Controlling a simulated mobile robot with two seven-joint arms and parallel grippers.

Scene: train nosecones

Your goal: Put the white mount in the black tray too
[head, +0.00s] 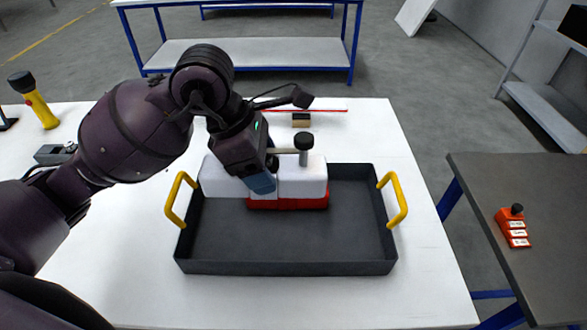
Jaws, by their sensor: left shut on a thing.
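The black tray (290,262) lies on the white table with a yellow handle at each end. White blocky parts show at its back left: one stretch left of my gripper (220,177) and one right of it, the white mount (308,180). A black knob (304,140) on a grey stem stands over the right stretch. A red base (290,204) shows under that stretch. Whether the white stretches are one piece is hidden by my gripper. My left gripper (263,184) is shut on the white mount, over the tray's back left. My right gripper is out of view.
The tray's front and right are empty. A yellow and black flashlight (38,103) stands at the table's far left. A small black and tan block (301,119) is behind the tray by a thin red strip. A red part with a black knob (514,227) sits on the right-hand table.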

